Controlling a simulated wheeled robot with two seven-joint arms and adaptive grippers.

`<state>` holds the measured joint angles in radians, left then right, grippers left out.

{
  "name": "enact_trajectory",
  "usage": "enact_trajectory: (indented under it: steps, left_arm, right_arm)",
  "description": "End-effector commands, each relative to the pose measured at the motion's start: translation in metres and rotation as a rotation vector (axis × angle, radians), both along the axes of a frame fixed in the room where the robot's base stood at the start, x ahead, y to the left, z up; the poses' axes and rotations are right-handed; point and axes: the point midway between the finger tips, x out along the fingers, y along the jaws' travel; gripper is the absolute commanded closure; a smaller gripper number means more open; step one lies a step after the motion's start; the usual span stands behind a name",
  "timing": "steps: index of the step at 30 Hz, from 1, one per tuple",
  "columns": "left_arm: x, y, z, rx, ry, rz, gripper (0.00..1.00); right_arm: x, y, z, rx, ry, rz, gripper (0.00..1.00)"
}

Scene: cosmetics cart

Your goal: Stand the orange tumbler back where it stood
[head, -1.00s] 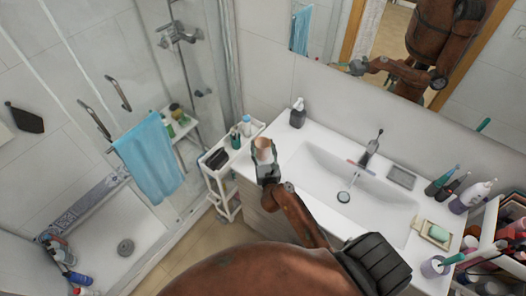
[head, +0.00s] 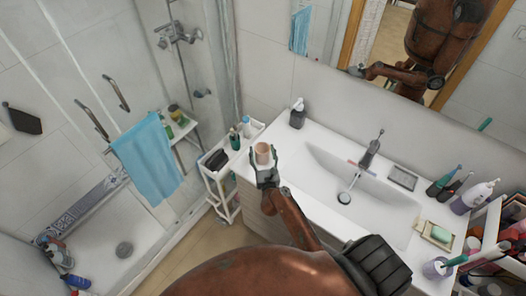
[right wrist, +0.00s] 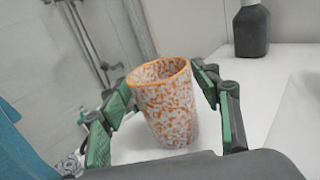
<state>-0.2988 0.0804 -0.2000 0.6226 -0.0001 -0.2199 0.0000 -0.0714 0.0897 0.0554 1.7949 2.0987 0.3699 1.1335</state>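The orange tumbler (head: 263,153), white with orange speckles and an orange rim, stands upright at the left end of the white washbasin counter. My left gripper is not in view.
A dark soap dispenser (head: 298,114) stands behind, by the wall. The basin (head: 350,180) is to the right. A white cart (head: 222,172) with bottles and a black box stands close at left. Brushes, a lotion bottle and a soap dish (head: 434,235) crowd the counter's right end.

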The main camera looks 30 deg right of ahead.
Motion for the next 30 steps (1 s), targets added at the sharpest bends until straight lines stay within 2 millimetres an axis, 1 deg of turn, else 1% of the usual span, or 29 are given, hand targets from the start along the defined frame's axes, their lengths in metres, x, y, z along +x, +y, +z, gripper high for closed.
enact_trajectory:
  steps: [3,9,13,17,24,30]
  left_arm:
    - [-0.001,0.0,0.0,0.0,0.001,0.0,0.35]
    - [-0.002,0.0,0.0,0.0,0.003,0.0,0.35]
    - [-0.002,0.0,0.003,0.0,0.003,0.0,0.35]
    - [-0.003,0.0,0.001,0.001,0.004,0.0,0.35]
    - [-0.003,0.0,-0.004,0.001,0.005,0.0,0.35]
    - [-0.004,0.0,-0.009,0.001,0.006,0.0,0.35]
  right_arm:
    - [0.0,0.0,0.0,0.0,0.0,0.0,0.35]
    - [0.0,0.0,0.0,0.0,0.0,0.0,0.35]
    - [-0.002,0.0,0.004,-0.001,0.0,0.0,0.35]
    - [-0.019,0.008,0.002,0.001,0.002,0.0,0.35]
    - [-0.067,0.027,0.002,0.002,0.002,-0.001,0.35]
    - [-0.098,0.039,0.002,0.002,0.002,-0.001,0.35]
